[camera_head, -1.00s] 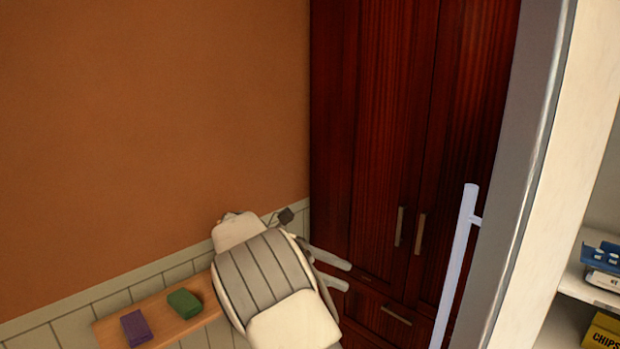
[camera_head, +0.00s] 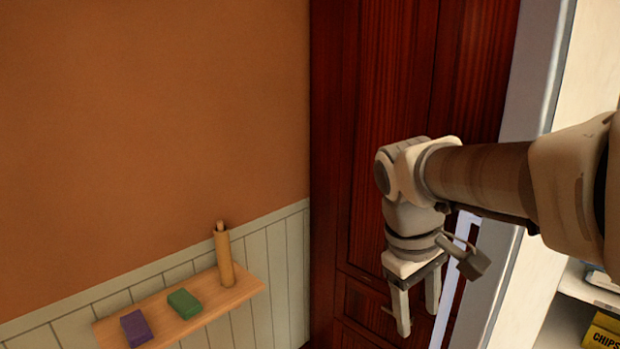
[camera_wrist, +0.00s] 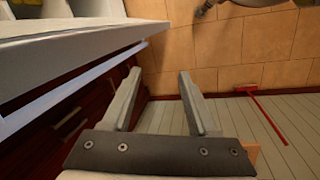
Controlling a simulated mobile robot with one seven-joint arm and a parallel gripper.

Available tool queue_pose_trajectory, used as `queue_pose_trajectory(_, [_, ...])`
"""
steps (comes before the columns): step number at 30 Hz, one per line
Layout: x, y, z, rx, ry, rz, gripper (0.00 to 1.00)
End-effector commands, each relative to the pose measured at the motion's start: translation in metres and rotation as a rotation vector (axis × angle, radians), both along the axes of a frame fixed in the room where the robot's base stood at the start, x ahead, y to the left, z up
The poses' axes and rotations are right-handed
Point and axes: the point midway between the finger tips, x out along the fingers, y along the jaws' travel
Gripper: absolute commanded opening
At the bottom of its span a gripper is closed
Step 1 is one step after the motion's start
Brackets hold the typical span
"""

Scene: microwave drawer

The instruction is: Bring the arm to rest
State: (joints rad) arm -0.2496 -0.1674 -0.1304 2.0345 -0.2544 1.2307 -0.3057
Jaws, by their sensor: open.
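My gripper (camera_head: 418,312) hangs fingers-down in the head view, in front of the dark red wooden cabinet (camera_head: 400,80). Its two fingers are apart with nothing between them. In the wrist view the open fingers (camera_wrist: 157,95) point out over the tiled floor (camera_wrist: 190,60).
A wooden wall shelf (camera_head: 250,288) holds a purple block (camera_head: 136,327), a green block (camera_head: 184,303) and a wooden cylinder (camera_head: 224,258). An open cabinet with a yellow chips box (camera_head: 603,332) is at right.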

Motion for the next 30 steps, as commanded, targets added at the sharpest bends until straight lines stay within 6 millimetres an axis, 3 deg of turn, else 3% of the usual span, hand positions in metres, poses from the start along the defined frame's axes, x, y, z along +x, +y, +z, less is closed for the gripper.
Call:
queue_pose_trajectory(9, [-0.064, 0.007, 0.000, 0.210, -0.266, -0.249, 0.59])
queue_pose_trajectory(15, [-0.089, 0.013, -0.008, 0.303, -0.398, -0.378, 0.59])
queue_pose_trajectory(22, [-0.099, 0.016, -0.013, 0.344, -0.456, -0.438, 0.59])
queue_pose_trajectory(24, [-0.099, 0.016, -0.013, 0.346, -0.458, -0.441, 0.50])
queue_pose_trajectory(30, [-0.099, 0.016, -0.013, 0.345, -0.457, -0.439, 0.50])
